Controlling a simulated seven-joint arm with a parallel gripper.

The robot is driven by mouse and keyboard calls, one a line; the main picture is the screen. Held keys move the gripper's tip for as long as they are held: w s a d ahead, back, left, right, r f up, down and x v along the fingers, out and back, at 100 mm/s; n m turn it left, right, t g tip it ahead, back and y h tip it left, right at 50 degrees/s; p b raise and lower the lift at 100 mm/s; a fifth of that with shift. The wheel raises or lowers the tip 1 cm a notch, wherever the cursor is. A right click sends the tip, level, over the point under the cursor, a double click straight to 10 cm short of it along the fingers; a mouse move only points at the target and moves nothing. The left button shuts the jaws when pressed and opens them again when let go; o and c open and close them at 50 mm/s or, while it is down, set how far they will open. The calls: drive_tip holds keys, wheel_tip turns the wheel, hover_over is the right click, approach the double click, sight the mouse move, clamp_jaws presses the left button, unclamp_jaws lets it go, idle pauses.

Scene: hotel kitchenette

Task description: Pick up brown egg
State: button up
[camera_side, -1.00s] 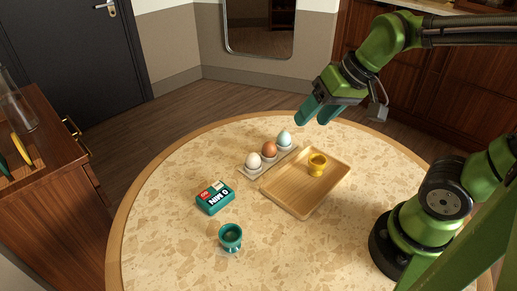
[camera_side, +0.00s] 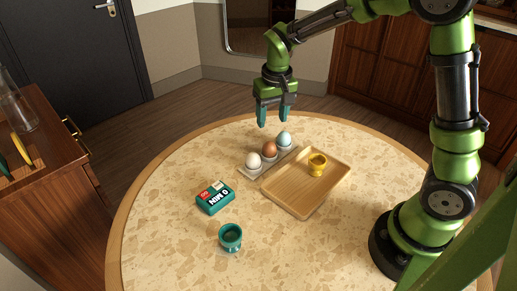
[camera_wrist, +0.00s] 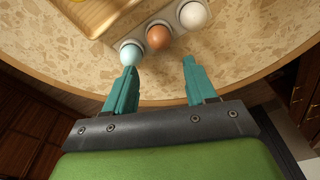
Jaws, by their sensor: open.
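The brown egg (camera_side: 269,149) sits in the middle of a row of three eggs in a pale holder (camera_side: 257,172), between a white egg (camera_side: 254,161) and a pale blue egg (camera_side: 284,138). My gripper (camera_side: 273,117) is open and empty, pointing down above the far end of the row. In the wrist view the brown egg (camera_wrist: 158,37) lies ahead of the gap between my fingertips (camera_wrist: 160,68). The left fingertip shows close to the blue egg (camera_wrist: 132,54); I cannot tell the height between them.
A wooden tray (camera_side: 300,205) with a yellow egg cup (camera_side: 317,164) stands right of the eggs. A teal timer box (camera_side: 215,197) and a teal cup (camera_side: 230,237) are nearer the front. The table's far edge runs behind the eggs.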

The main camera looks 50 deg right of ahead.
sight(270, 142)
drive_tip(key=f, duration=0.7)
drive_tip(key=w+f, duration=0.1)
drive_tip(key=f, duration=0.2)
drive_tip(key=shift+d+f, duration=0.3)
drive_tip(key=shift+f, duration=0.1)
drive_tip(key=shift+c, duration=0.3)
drive_tip(key=c, duration=0.4)
